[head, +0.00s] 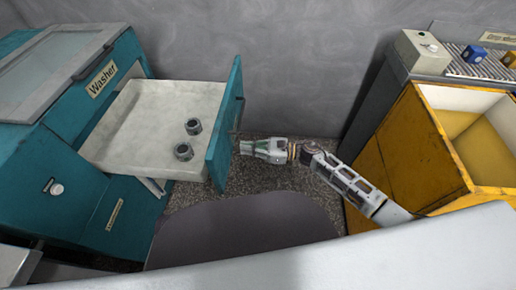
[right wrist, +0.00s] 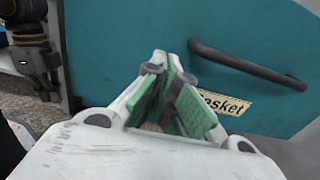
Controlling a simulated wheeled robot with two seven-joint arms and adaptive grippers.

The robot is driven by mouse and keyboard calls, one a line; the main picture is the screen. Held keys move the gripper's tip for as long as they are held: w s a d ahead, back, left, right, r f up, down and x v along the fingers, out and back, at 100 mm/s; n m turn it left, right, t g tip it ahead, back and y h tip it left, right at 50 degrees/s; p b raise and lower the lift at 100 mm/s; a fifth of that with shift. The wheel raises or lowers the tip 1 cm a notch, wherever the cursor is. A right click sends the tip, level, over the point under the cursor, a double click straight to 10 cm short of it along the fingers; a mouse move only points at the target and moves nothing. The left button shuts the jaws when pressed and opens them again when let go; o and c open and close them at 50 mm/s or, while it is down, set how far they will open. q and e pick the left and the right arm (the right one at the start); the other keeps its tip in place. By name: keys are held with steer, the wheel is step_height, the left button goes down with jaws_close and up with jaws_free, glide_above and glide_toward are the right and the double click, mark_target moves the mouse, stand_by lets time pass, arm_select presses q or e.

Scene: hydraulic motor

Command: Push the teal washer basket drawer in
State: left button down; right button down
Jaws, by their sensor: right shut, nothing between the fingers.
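The teal washer (head: 100,110) stands at the left, and its basket drawer is pulled out to the right. The drawer has a pale tray (head: 135,115) and a teal front panel (head: 222,135). Two dark metal nuts (head: 193,126) lie in the tray. My right gripper (head: 243,147) is shut and empty, close to the outer face of the panel. My left gripper is not in view.
A yellow bin (head: 440,150) with an open top stands at the right. Behind it is a grey station (head: 465,65) with a roller surface and small blue and yellow blocks. Speckled floor (head: 270,182) lies between washer and bin.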

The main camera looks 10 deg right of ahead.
mark_target(227, 147)
steer(key=shift+x, duration=2.2)
steer(key=shift+a, duration=0.15)
